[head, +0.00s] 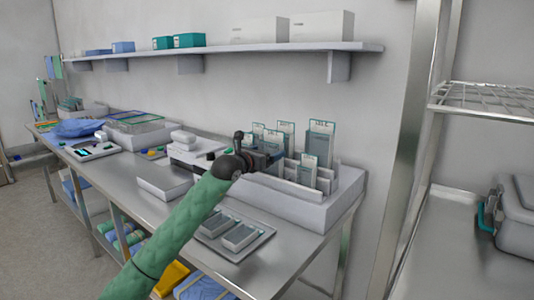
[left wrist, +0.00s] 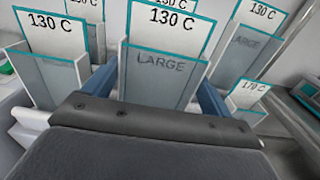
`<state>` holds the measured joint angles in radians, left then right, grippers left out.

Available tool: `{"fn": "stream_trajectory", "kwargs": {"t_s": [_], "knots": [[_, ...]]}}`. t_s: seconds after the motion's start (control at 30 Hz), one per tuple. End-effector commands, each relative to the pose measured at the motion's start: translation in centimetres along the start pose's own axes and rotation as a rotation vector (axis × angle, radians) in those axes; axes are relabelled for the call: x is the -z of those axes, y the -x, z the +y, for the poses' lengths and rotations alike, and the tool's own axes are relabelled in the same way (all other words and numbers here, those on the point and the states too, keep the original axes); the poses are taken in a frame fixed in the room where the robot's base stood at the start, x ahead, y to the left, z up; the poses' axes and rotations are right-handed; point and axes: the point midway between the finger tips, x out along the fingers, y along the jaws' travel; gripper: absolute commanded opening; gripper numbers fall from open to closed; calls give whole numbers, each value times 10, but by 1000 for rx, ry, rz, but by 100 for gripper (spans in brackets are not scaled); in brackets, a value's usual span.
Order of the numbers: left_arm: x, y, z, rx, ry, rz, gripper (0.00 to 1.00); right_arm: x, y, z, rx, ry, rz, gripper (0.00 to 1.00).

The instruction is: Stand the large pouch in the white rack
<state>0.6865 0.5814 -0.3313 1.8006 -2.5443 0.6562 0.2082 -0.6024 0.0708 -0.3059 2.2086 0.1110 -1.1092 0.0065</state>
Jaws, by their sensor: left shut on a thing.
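The large pouch (left wrist: 160,68) is grey with a teal edge, a "130 C" tag and the word LARGE. In the left wrist view it is upright between the two blue fingers of my left gripper (left wrist: 160,92), which is shut on it. In the head view my left gripper (head: 264,155) is at the left part of the white rack (head: 300,208), among upright pouches. The pouch's lower end is hidden behind the gripper, so I cannot tell whether it touches the rack. My right gripper is not in view.
Other upright pouches stand close by, one on the left (left wrist: 55,70), one on the right (left wrist: 248,50) and a smaller "170 C" one (left wrist: 243,100). A tray (head: 235,240) with flat packs lies in front of the rack. A wall shelf (head: 220,50) runs above.

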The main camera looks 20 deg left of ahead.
Motion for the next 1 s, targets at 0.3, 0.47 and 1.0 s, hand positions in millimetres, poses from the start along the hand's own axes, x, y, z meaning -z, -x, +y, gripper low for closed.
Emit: {"fn": "stream_trajectory", "kwargs": {"t_s": [0.3, 0.47, 1.0], "knots": [[1, 0, 0, 0, 0, 0, 60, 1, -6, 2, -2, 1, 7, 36], [1, 0, 0, 0, 0, 0, 60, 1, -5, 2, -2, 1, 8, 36], [4, 20, 0, 0, 0, 0, 100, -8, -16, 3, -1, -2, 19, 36]]}}
